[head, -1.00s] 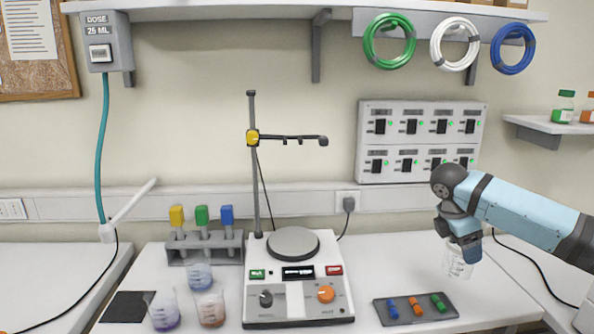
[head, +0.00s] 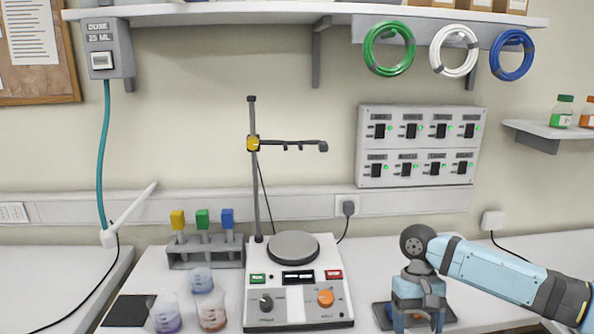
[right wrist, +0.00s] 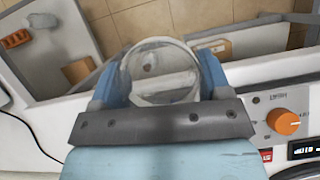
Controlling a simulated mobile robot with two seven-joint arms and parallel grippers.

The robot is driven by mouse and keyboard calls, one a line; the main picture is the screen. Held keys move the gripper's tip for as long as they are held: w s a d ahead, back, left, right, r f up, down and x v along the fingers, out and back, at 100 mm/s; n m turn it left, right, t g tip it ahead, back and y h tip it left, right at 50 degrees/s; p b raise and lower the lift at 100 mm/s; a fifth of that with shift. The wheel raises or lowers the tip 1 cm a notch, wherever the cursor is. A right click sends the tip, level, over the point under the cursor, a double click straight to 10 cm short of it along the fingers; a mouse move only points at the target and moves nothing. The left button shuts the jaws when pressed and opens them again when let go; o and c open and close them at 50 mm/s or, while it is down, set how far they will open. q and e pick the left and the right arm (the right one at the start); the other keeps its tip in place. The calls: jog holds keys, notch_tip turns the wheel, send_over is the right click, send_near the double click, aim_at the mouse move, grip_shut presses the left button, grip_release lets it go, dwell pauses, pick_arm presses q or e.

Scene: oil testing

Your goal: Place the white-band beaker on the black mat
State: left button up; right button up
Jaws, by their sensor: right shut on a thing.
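My right gripper (head: 418,312) is shut on a clear beaker (right wrist: 162,75), which sits between the two blue fingers in the right wrist view, its round pale rim showing. In the head view the gripper is low at the right, in front of the small dark tray, and the held beaker is hard to make out there. The black mat (head: 126,311) lies at the front left of the bench, and its visible part is bare. My left gripper is not in view.
Beakers with purple (head: 166,316), orange (head: 211,313) and blue (head: 201,281) contents stand right of the mat. The hotplate (head: 297,290) with its stand is mid-bench. A tube rack (head: 205,253) stands behind the beakers. The tray (head: 381,315) is partly hidden by my gripper.

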pick_arm(q)
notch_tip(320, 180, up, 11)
jog(key=p, duration=1)
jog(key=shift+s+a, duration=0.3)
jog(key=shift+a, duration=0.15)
pick_arm(e)
jog(key=s+r, duration=0.9)
jog(key=shift+r, duration=0.2)
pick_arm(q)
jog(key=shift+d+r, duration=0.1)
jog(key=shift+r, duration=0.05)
